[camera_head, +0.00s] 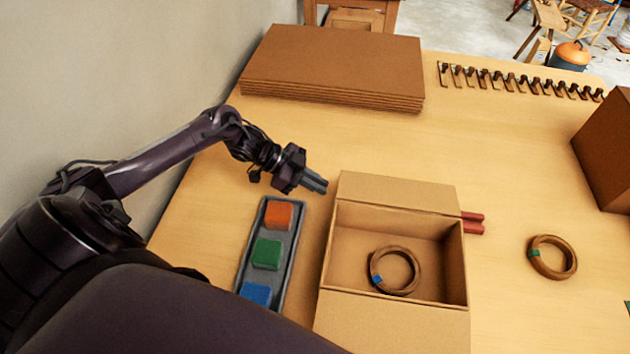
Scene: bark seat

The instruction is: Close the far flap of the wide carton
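The wide carton (467,260) stands open on the table, with a wooden ring (396,271) with a blue mark lying inside it. Its far flap (398,192) is folded outward, away from the opening. Its near flap (395,325) is also folded outward, toward me. My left gripper (318,184) is just left of the far flap's left end, above the table, and appears apart from it. Its fingers look close together with nothing seen between them. My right gripper is not in view.
A grey tray (246,257) with orange, green and blue blocks lies left of the carton. Flat cardboard sheets (335,60) are stacked behind. Red sticks (474,222) and another ring (552,257) lie to the right. A brown box (607,150) stands at the right edge.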

